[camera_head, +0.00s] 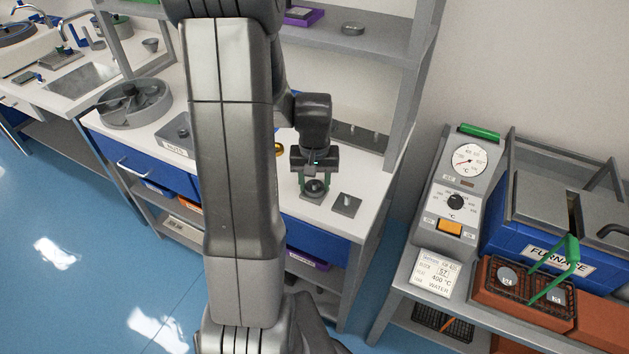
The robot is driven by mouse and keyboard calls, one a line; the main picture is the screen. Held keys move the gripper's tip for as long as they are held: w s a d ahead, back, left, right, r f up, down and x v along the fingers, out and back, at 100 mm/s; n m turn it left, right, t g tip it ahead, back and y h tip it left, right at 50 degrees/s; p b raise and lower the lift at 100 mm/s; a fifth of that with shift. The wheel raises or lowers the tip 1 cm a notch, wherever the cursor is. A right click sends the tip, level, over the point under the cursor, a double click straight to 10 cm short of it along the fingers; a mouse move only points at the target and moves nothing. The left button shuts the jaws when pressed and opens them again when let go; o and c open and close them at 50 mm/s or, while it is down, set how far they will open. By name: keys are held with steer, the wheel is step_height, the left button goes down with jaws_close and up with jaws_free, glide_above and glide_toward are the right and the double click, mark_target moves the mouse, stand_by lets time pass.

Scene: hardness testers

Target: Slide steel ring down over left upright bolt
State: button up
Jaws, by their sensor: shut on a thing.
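My gripper (315,184) points down over the white bench with its green fingers on either side of a small dark round piece. It is shut on this piece, which looks like the steel ring (316,188). The ring is just above or on a grey square plate (307,197) at the left of two such plates. The left bolt is hidden by the ring and gripper, and I cannot tell whether the ring is around it. The right plate (346,205) has a short upright bolt (345,199) and stands clear of the gripper.
A grey rail with short pegs (358,134) lies behind the gripper. A round compartment tray (134,103) and a labelled grey box (175,137) stand left on the bench. A shelf post (402,110) rises at right. The furnace (545,235) stands farther right. My arm hides the middle bench.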

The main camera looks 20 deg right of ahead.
steer(key=o, duration=1.2)
steer(key=shift+r, duration=0.1)
step_height(320, 180, up, 14)
steer(key=shift+f+p, duration=0.2)
steer(key=shift+p, duration=0.2)
steer(key=shift+f, duration=0.1)
step_height(320, 180, down, 14)
steer(key=shift+r+b, duration=0.2)
steer(key=shift+b, duration=0.1)
steer(key=shift+r, duration=0.3)
